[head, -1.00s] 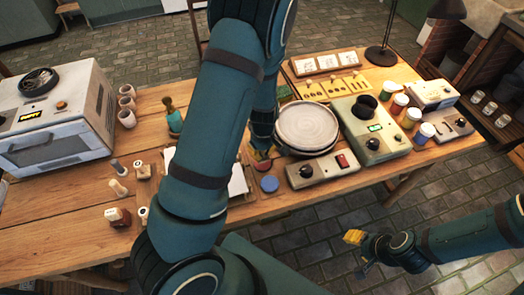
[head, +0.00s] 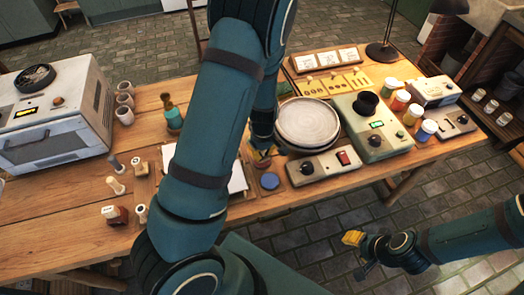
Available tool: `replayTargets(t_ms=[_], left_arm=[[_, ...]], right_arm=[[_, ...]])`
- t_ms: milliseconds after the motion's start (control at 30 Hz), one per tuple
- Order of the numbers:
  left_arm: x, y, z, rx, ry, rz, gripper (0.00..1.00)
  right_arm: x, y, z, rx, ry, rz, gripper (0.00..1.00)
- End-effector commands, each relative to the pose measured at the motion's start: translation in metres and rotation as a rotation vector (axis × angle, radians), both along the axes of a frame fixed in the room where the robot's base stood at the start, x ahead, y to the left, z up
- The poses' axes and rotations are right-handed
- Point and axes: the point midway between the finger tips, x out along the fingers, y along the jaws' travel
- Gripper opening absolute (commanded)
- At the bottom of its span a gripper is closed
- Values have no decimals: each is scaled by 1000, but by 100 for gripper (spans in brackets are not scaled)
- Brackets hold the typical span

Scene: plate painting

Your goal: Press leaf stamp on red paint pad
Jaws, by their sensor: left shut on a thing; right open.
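My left gripper (head: 262,155) is low over the front middle of the table, just left of the grey plate (head: 308,121). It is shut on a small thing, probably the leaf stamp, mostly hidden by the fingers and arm. A little red shows beneath the fingers, probably the red paint pad; I cannot tell whether the stamp touches it. A blue paint pad (head: 269,181) lies just in front.
Several stamps, one with a dark red block (head: 115,214), stand at the left front. White paper (head: 237,177) is partly hidden behind my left arm. A kiln-like oven (head: 55,115) stands far left. A control box (head: 323,166), a scale (head: 374,125) and paint jars (head: 412,115) fill the right.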

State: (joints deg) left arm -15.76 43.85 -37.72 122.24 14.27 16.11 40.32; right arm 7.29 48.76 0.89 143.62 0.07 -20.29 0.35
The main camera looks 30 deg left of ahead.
Motion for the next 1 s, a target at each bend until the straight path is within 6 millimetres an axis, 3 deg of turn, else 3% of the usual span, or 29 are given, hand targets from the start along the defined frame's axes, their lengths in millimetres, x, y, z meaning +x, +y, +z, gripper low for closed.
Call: replayTargets(t_ms=[1000], left_arm=[[0,0,-10,0,0,0,0]], right_arm=[[0,0,-7,0,0,0,47]])
